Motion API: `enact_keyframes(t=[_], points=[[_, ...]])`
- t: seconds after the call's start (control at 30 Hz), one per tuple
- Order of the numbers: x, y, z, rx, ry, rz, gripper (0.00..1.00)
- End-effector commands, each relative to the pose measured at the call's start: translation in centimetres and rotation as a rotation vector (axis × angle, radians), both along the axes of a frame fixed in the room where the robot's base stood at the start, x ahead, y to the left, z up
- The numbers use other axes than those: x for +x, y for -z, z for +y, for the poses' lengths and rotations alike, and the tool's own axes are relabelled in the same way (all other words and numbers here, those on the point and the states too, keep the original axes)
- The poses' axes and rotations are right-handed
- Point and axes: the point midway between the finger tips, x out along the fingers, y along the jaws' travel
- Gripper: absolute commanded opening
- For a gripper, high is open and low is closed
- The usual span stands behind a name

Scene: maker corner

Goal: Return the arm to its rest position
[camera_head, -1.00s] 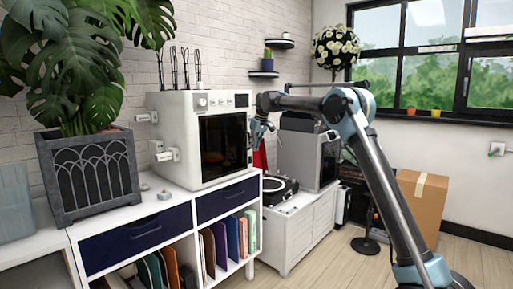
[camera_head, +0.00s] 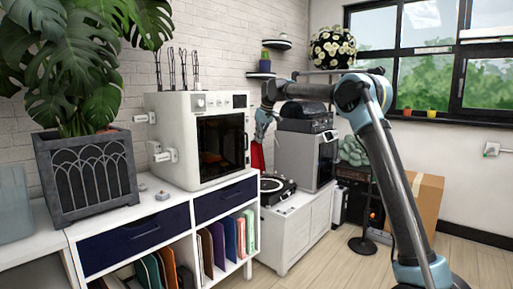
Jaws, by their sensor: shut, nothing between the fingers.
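My arm rises from the lower right, bends at a high elbow and reaches left across the room. My gripper (camera_head: 260,136) hangs at its far end, pointing down, just right of the white box-shaped machine (camera_head: 203,138). It is small in the picture; the fingers look shut and hold nothing. A red thing (camera_head: 257,157) shows just below the gripper; I cannot tell how far behind it stands.
The white machine stands on a white cabinet (camera_head: 165,205) with navy drawers. A large potted plant (camera_head: 88,175) is at left. A turntable (camera_head: 275,188) and grey machine (camera_head: 295,155) stand behind the gripper.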

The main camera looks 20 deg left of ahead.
Motion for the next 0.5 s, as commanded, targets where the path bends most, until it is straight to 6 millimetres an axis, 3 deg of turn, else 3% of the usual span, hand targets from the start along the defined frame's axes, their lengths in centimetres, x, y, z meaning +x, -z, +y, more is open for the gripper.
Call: enact_keyframes(t=[0.2,0.5], points=[[-0.6,-2.9,-1.0,0.000,0.000,0.000,0.00],[-0.8,-4.0,-1.5,-0.001,0.002,0.000,0.00]])
